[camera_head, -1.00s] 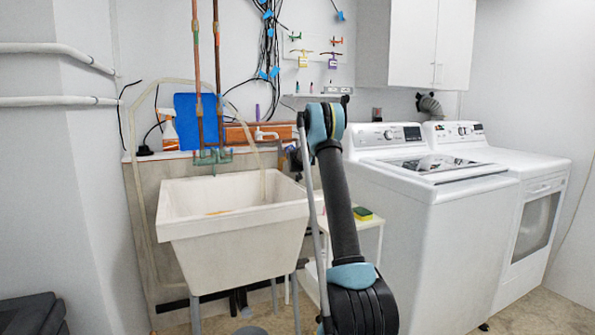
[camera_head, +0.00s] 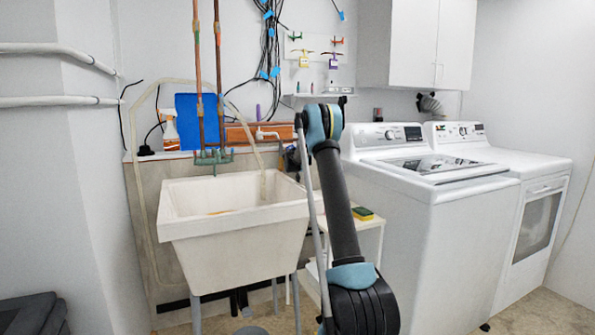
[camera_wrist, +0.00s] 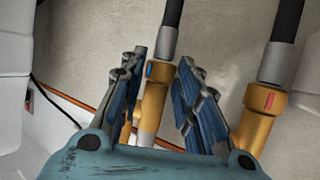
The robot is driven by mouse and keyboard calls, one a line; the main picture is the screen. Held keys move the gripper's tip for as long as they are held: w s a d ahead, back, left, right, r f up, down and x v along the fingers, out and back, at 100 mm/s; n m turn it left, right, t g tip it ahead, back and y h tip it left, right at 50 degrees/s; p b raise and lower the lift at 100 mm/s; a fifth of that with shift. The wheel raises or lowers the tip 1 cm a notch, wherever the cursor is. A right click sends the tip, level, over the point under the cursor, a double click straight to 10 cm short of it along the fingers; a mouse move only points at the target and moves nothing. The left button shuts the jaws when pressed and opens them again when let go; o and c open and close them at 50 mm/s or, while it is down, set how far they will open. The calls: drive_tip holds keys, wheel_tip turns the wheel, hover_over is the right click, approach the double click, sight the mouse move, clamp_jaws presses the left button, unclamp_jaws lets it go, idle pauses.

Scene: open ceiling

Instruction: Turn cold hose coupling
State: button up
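In the wrist view, a brass coupling with a blue mark (camera_wrist: 153,88) stands between the two fingers of my gripper (camera_wrist: 158,98). A grey collar and black hose (camera_wrist: 169,30) rise from its top. My gripper is open around the coupling. The left finger lies close to it, and a gap shows on the right; I cannot tell whether the left finger touches. A second brass coupling with a red mark (camera_wrist: 264,108) and its own black hose stands just right of the right finger. The head view shows my arm, but the gripper and both couplings are hidden there.
A pale wall (camera_wrist: 95,60) lies behind the couplings. White appliance sides border the wrist view's left. In the head view, a white utility sink (camera_head: 235,225) stands left of my arm and a washer (camera_head: 430,230) stands right. A small white stand (camera_head: 368,222) bears a sponge.

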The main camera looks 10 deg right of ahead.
drive_tip(key=shift+o, duration=1.1)
drive_tip(key=v, duration=1.2)
drive_tip(key=shift+f, duration=0.1)
